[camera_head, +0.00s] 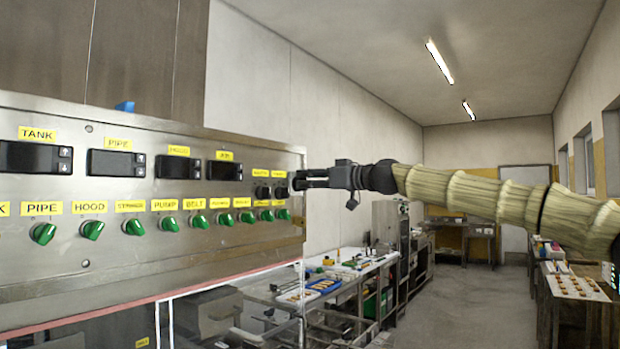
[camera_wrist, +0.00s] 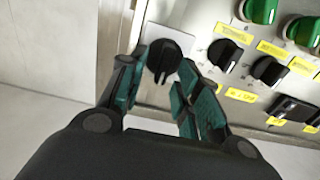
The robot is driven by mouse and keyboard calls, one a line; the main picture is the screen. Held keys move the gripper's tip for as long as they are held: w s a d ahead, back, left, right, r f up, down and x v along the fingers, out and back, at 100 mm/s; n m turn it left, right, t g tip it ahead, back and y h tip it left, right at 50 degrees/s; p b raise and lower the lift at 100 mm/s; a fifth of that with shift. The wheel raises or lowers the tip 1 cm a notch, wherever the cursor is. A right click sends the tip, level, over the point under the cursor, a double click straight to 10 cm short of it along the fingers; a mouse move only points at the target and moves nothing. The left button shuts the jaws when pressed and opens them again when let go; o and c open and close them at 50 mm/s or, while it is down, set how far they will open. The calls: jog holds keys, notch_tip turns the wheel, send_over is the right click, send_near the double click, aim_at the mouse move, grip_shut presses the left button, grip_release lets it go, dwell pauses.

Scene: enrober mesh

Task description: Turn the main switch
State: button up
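The main switch, as far as I can tell, is the black round knob with a raised grip (camera_wrist: 163,60) on a pale square plate in the wrist view. It is at the panel's edge, apart from the other knobs. My gripper (camera_wrist: 164,72) has its two fingers spread, one on each side of this knob. Whether either fingertip touches it, I cannot tell. In the head view my gripper (camera_head: 297,182) reaches the right end of the steel control panel (camera_head: 120,275), and the knob is hidden there.
A row of green knobs (camera_head: 135,227) with yellow labels runs along the panel, below several dark displays (camera_head: 117,163). Two smaller black knobs (camera_wrist: 225,55) sit beside the switch. A cluttered workbench (camera_head: 345,285) stands behind; the floor (camera_head: 460,300) is clear.

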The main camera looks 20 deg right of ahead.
jog(key=shift+a, duration=0.1)
jog(key=shift+c, duration=0.5)
grip_shut()
jog(key=shift+w+d+f+m+p, duration=0.15)
jog(key=shift+d+m+p, duration=0.1)
jog(key=shift+m, duration=2.75)
jog(key=shift+w+d+f+m+p, duration=0.15)
jog(key=shift+f+m+p, duration=0.1)
jog(key=shift+m, duration=2.75)
jog(key=shift+w+d+f+m+p, duration=0.15)
jog(key=shift+m+p, duration=0.1)
jog(key=shift+m, duration=2.75)
